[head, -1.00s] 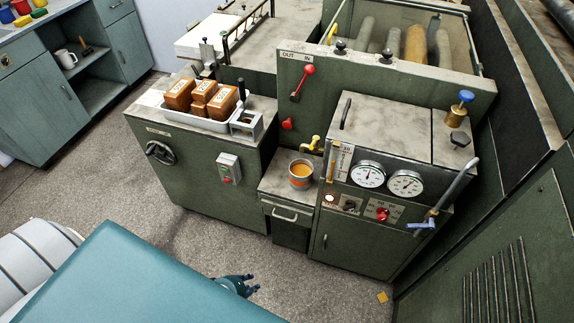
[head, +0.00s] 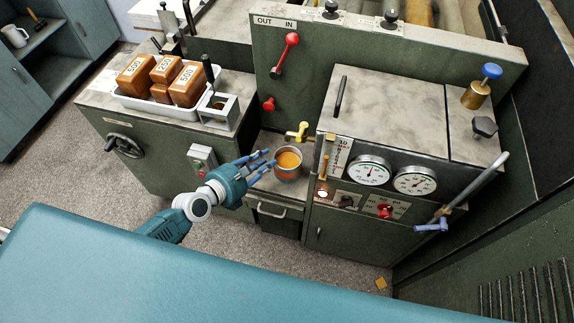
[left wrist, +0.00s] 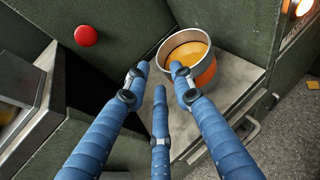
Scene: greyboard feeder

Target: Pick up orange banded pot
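The orange banded pot (head: 289,165) is a small metal pot with an orange band and orange contents. It stands upright on a low shelf between the green cabinets, under a yellow tap. It also shows in the left wrist view (left wrist: 205,76). My left gripper (head: 267,163) is open, its blue fingers spread and empty, just left of the pot. In the left wrist view the fingers (left wrist: 160,76) point toward the pot, and the right fingertip overlaps its near rim. I cannot tell whether it touches. My right gripper is not in view.
The yellow tap (head: 298,132) stands close behind the pot. The gauge cabinet (head: 345,215) rises to the right. A white tray (head: 150,104) with brown blocks and a metal holder (head: 220,112) sit on the left cabinet. Red knobs are on the panel behind.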

